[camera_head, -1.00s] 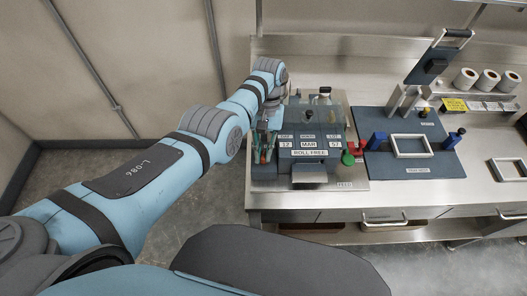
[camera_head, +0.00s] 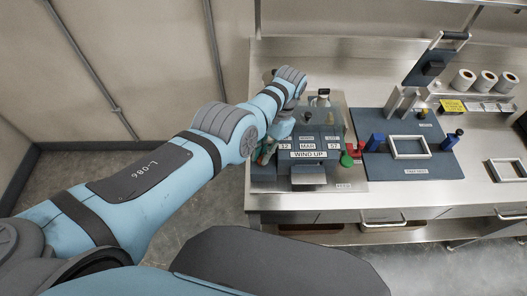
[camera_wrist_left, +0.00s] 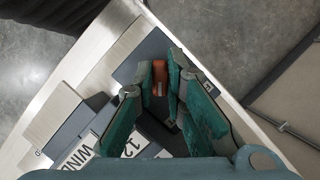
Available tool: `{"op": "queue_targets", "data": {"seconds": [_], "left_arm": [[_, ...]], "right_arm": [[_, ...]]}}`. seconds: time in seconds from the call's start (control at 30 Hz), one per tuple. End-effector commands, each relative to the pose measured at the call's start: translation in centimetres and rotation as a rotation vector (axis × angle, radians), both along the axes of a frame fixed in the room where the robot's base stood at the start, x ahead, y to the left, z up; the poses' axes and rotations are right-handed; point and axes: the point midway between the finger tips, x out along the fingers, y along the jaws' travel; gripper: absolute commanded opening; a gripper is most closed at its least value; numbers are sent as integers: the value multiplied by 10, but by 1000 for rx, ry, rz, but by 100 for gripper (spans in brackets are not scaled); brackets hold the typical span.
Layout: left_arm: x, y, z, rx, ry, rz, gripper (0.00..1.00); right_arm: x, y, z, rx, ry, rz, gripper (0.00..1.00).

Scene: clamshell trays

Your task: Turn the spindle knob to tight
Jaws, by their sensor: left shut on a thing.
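The labelling machine (camera_head: 308,174), dark grey with date tiles, stands at the left end of the steel bench. Its sign (camera_head: 308,154) reads "WIND UP". My left gripper (camera_head: 264,153) is at the machine's left side. The machine's sign (camera_wrist_left: 80,155) shows partly at lower left there. My right gripper is not in view.
A red and green part (camera_head: 352,154) sits at the machine's right. Beyond it is a blue fixture board (camera_head: 440,170) with a pale frame and raised lever. White rolls (camera_head: 487,80) stand on a back shelf. The bench's left edge is close to my left gripper.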

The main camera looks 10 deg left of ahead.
Motion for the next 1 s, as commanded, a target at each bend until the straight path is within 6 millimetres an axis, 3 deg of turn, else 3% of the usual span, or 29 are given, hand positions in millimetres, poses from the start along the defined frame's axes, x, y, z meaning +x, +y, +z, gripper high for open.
{"op": "queue_targets", "data": {"seconds": [0.4, 0.43, 0.53, 1.0], "left_arm": [[1, 0, 1, 1, -2, -8, 0], [1, 0, 1, 1, -2, -8, 15], [1, 0, 1, 1, -2, -8, 31], [0, 0, 0, 0, 0, 6, 32]], "right_arm": [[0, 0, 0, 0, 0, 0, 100], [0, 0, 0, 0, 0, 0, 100], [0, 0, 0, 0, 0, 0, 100], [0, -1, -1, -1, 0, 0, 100]]}}
